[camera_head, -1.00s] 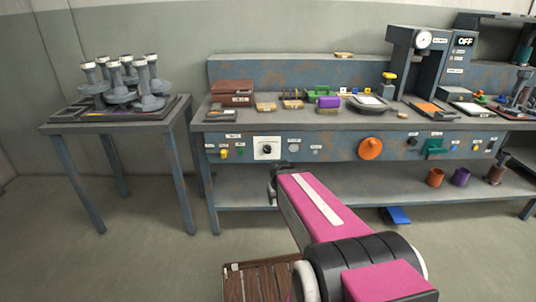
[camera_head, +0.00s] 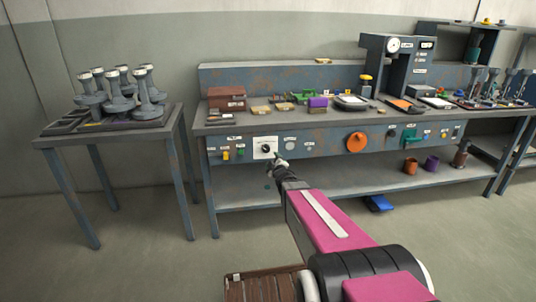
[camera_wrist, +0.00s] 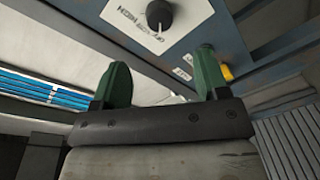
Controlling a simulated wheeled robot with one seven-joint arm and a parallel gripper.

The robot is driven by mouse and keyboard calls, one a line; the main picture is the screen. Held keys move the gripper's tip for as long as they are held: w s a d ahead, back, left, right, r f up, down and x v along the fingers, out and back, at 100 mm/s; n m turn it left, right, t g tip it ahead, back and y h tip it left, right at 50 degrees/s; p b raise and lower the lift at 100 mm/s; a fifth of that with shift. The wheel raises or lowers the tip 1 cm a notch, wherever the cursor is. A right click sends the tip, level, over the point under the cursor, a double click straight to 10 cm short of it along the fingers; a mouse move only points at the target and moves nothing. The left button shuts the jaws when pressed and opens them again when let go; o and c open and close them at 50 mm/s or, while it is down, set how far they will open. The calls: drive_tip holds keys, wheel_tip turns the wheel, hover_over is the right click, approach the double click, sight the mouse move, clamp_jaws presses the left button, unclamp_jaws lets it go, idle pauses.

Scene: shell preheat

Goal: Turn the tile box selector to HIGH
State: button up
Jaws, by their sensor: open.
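The selector (camera_head: 265,148) is a dark round knob on a white square plate on the front panel of the blue-grey bench. In the head view my gripper (camera_head: 277,167) is just below and right of the plate. The pointer's setting is not clear.
A yellow knob (camera_head: 226,155) is left of the plate. An orange round knob (camera_head: 356,142) is farther right on the panel. The bench's lower shelf (camera_head: 340,182) lies below the gripper. A side table (camera_head: 110,137) with several grey stands is at left.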

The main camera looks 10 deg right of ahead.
sight(267, 150)
drive_tip(key=w, duration=0.3)
drive_tip(key=w+a, duration=0.1)
drive_tip(key=w, duration=0.6)
drive_tip(key=shift+w+a, duration=0.15)
drive_tip(key=shift+w, duration=0.2)
drive_tip(key=shift+c, duration=0.3)
drive_tip(key=c, duration=0.9)
